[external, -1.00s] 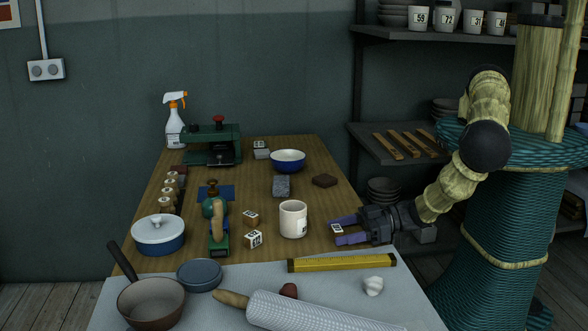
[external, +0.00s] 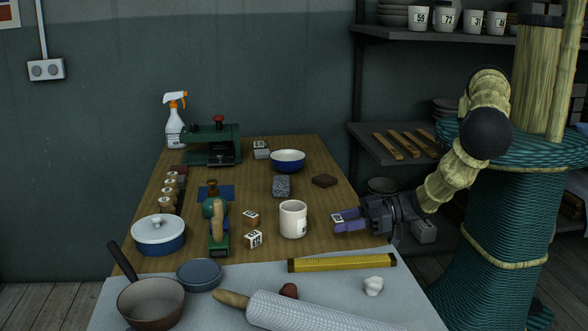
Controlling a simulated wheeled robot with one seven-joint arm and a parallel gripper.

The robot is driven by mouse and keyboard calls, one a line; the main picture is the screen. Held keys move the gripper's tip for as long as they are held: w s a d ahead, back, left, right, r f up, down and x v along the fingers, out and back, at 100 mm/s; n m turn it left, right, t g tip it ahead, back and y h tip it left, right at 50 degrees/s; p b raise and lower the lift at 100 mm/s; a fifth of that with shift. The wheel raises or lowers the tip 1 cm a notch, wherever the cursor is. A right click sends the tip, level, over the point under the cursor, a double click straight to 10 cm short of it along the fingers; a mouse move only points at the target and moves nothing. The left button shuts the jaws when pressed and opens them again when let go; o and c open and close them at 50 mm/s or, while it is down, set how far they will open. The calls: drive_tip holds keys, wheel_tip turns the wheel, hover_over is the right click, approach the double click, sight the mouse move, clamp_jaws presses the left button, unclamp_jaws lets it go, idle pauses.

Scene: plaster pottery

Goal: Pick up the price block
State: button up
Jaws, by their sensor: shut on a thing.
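A small price block (external: 338,218) with a pale face and dark print is at the right side of the wooden table. My gripper (external: 341,220) reaches in from the right with purple fingers and is shut on this block. The fingers hide part of the block. I cannot tell for sure whether it is clear of the tabletop. Two similar blocks stand left of the white mug: one brown-sided block (external: 251,217) and one white-faced block (external: 254,239). Another pale block (external: 261,149) is near the back edge.
A white mug (external: 293,219) stands just left of my gripper.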

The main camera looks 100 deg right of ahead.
wheel_tip(320, 180, up, 7)
drive_tip(key=shift+r, duration=0.2)
drive_tip(key=shift+w+d, duration=0.1)
idle(0.8)
drive_tip(key=shift+w+d, duration=0.2)
drive_tip(key=shift+d, duration=0.1)
drive_tip(key=w+d+p, duration=0.1)
drive_tip(key=d, duration=0.3)
drive_tip(key=w+d+p, duration=0.1)
drive_tip(key=w+d, duration=0.1)
drive_tip(key=d, duration=0.1)
drive_tip(key=w+d+p, duration=0.1)
drive_tip(key=d, duration=0.3)
drive_tip(key=shift+w+d+r, duration=0.2)
drive_tip(key=shift+w+d, duration=0.1)
drive_tip(key=shift+d, duration=0.05)
idle(0.7)
drive_tip(key=s+a+b, duration=0.1)
drive_tip(key=a, duration=0.3)
drive_tip(key=s+a+b, duration=0.1)
drive_tip(key=s+a, duration=0.1)
drive_tip(key=a, duration=0.2)
drive_tip(key=s+a+b, duration=0.1)
drive_tip(key=s+a, duration=0.1)
drive_tip(key=a, duration=0.2)
drive_tip(key=shift+s+a+f, duration=0.1)
drive_tip(key=shift+a+f, duration=0.15)
